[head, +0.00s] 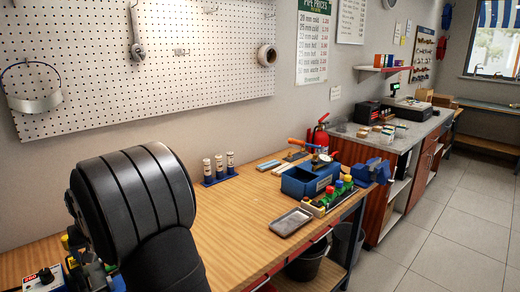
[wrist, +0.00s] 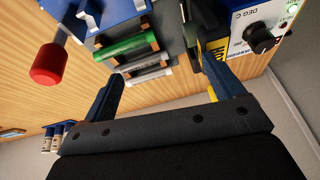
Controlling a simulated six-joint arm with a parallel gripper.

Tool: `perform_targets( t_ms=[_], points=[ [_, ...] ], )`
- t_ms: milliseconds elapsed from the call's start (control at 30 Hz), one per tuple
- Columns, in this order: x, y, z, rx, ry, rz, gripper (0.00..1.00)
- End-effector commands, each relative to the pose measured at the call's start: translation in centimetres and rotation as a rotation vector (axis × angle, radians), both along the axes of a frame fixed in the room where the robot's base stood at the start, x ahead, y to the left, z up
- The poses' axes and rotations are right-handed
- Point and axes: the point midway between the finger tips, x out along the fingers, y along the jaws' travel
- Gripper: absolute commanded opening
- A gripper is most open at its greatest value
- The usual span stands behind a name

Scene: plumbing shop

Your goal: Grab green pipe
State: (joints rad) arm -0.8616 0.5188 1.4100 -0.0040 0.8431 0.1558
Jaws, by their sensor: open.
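The green pipe (wrist: 125,45) shows in the upper middle of the wrist view. It lies in a row beside grey or white pipes (wrist: 142,63), held near a blue part. My gripper (wrist: 162,80) is open and empty in the wrist view, with one finger at the left and one at the right. The pipes' right ends lie in the gap between the fingers, and the green pipe appears beyond the fingertips. I cannot tell the exact distance. In the head view my dark arm covers the left front of the bench, and neither the green pipe nor the gripper shows there.
A red-knobbed lever (wrist: 48,63) stands left of the pipes. A white control box with a black dial (wrist: 262,38) is close by the right finger. On the wooden bench (head: 215,220) are a blue toolbox (head: 308,180), a grey tray (head: 291,222) and small upright cylinders (head: 218,168).

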Motion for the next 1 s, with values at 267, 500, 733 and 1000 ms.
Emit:
perform_targets(
  t_ms=[267,500,733,1000],
  points=[
    [0.0,0.0,0.0,0.0,0.0,0.0,0.31],
    [0.0,0.0,0.0,0.0,0.0,0.0,0.29],
    [-0.3,0.2,0.4,-0.004,0.023,-0.104,0.29],
    [-1.2,0.3,2.2,-0.009,0.071,-0.518,0.29]
  ],
)
